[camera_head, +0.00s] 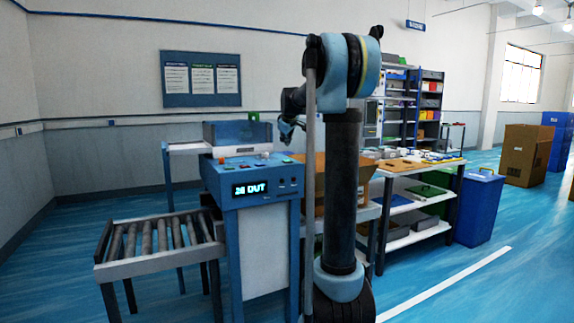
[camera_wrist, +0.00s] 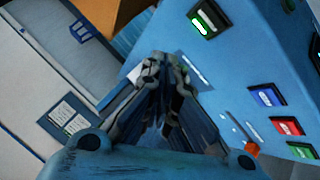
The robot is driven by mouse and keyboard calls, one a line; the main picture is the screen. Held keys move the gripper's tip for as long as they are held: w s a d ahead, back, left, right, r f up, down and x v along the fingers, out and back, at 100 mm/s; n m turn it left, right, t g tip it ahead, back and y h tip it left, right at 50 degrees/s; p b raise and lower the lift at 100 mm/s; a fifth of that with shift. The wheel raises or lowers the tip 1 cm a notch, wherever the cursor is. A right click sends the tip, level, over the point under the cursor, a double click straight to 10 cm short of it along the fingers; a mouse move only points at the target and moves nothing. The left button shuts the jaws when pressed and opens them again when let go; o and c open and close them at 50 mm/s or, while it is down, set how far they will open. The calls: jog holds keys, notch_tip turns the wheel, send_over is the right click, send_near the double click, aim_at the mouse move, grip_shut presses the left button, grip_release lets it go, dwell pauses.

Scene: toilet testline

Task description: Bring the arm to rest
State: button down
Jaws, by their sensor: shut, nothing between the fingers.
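My arm rises in the middle of the head view, its upper links folded over toward the left. My gripper (camera_head: 287,128) is small there, above the right side of a blue test console (camera_head: 240,179). In the wrist view my gripper (camera_wrist: 165,70) points away from the camera with its fingers close together and nothing seen between them. The console's blue panel (camera_wrist: 250,50) fills the right of that view, with a lit green display and several coloured buttons. I cannot tell the exact gap between fingertips and console.
A roller conveyor (camera_head: 160,240) stands left of the console, and a grey-blue tray (camera_head: 237,134) behind it. A cardboard box (camera_head: 350,170) and a workbench (camera_head: 420,167) are behind my arm. A blue bin (camera_head: 478,210) stands right. Floor is clear at front right.

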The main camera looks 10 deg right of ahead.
jog(key=shift+s, duration=0.1)
jog(key=s+f+m+g, duration=0.1)
jog(key=s+f, duration=0.3)
jog(key=s, duration=0.6)
jog(key=s+f+m+g, duration=0.15)
jog(key=s+f, duration=0.25)
jog(key=s, duration=0.5)
jog(key=s+f+m+g, duration=0.15)
jog(key=s+f, duration=0.25)
jog(key=s, duration=0.6)
jog(key=s+f+m+g, duration=0.1)
jog(key=s+f+m, duration=0.1)
jog(key=s+f, duration=0.8)
jog(key=s+f+m+g, duration=0.2)
jog(key=s+f, duration=0.7)
jog(key=s, duration=0.8)
jog(key=shift+s+d+f+m, duration=0.15)
jog(key=shift+d+f+m, duration=0.25)
jog(key=shift+d, duration=0.05)
jog(key=shift+w+f, duration=0.2)
jog(key=shift+w, duration=0.3)
